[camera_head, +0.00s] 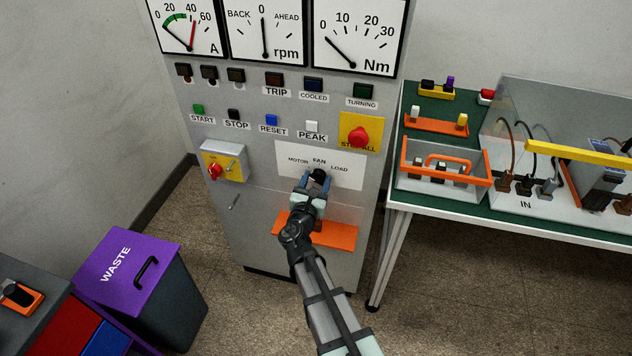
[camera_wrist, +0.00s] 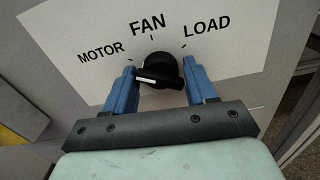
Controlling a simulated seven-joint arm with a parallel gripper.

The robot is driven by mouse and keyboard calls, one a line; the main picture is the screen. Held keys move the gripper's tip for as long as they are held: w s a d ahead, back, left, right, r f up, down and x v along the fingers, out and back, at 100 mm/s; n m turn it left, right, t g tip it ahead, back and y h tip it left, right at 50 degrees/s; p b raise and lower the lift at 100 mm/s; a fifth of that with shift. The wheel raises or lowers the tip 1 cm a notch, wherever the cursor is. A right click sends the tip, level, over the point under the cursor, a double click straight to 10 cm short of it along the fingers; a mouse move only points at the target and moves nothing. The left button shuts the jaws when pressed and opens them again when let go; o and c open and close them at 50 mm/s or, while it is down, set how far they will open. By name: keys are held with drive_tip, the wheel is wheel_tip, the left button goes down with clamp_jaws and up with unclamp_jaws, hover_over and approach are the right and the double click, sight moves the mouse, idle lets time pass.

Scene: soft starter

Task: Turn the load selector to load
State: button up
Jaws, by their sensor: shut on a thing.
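The load selector is a black knob (camera_wrist: 162,66) on a white label plate (camera_wrist: 75,30) marked MOTOR, FAN and LOAD. It also shows in the head view (camera_head: 319,174). My gripper (camera_wrist: 160,72) has one blue finger on each side of the knob and is shut on it. In the head view my gripper (camera_head: 316,182) reaches the cabinet front just below the FAN mark. A pale line on the knob's near face runs nearly level, its left end slightly higher. I cannot tell for sure which mark the knob points to.
An orange ledge (camera_head: 340,236) juts from the cabinet below my gripper. The red STOP ALL button (camera_head: 359,137) is up and right of the knob. A red switch (camera_head: 215,171) is to the left. A green-topped table (camera_head: 408,115) stands close on the right.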

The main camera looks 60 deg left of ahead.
drive_tip(key=shift+c, duration=0.7)
drive_tip(key=shift+m, duration=0.3)
drive_tip(key=m, duration=0.5)
drive_tip(key=shift+m, duration=0.3)
drive_tip(key=m, duration=0.6)
drive_tip(key=shift+w+d+f, duration=0.1)
drive_tip(key=m, duration=0.6)
drive_tip(key=shift+m, duration=0.3)
drive_tip(key=shift+f+m, duration=0.15)
drive_tip(key=shift+m, duration=2.45)
drive_tip(key=o, duration=0.8)
